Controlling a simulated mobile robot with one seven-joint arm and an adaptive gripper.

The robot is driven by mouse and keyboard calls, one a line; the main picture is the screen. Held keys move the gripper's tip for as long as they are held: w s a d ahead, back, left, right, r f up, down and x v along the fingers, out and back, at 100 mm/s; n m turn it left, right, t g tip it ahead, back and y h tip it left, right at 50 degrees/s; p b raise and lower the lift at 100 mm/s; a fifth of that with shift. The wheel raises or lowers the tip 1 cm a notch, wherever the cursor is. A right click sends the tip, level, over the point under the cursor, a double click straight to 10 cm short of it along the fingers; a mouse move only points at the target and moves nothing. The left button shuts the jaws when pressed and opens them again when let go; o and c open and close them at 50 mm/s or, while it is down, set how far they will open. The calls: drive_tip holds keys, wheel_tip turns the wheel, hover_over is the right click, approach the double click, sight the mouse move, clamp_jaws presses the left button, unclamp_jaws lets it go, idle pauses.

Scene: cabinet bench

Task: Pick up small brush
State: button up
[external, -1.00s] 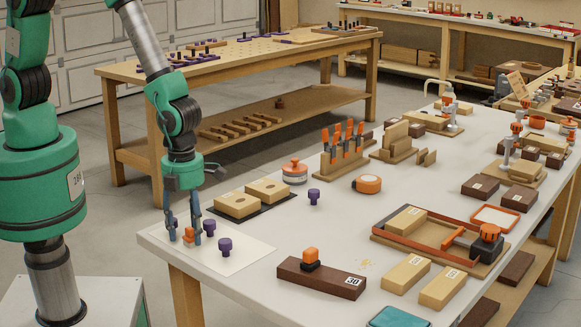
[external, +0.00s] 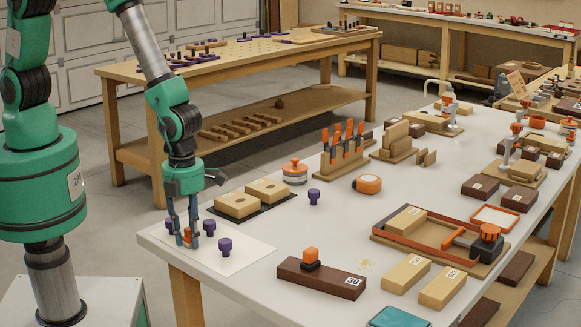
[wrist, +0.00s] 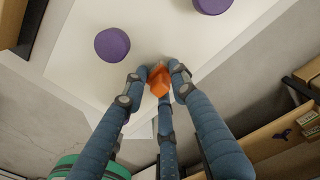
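The small brush (external: 187,236) shows as a small orange piece on the white sheet (external: 245,254) at the near left corner of the bench. Its lower part is mostly hidden by my fingers. My gripper (external: 184,238) points down over it, its blue fingers drawn in around the orange piece. In the wrist view, the fingertips (wrist: 160,76) close on the orange top of the brush (wrist: 158,82) from several sides and appear to touch it. The brush looks to be still at sheet level; I cannot see any gap beneath it.
Purple knobs stand close by on the sheet, one right of my fingers (external: 209,227), one nearer the front (external: 224,246) and one behind on the left (external: 169,226). Tan blocks (external: 237,204) lie behind. A dark brown block (external: 320,279) lies to the right.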

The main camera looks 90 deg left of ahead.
sight(188, 228)
drive_tip(key=shift+r, duration=0.1)
wheel_tip(188, 228, up, 10)
drive_tip(key=shift+f+p, duration=0.1)
drive_tip(key=shift+p, duration=0.85)
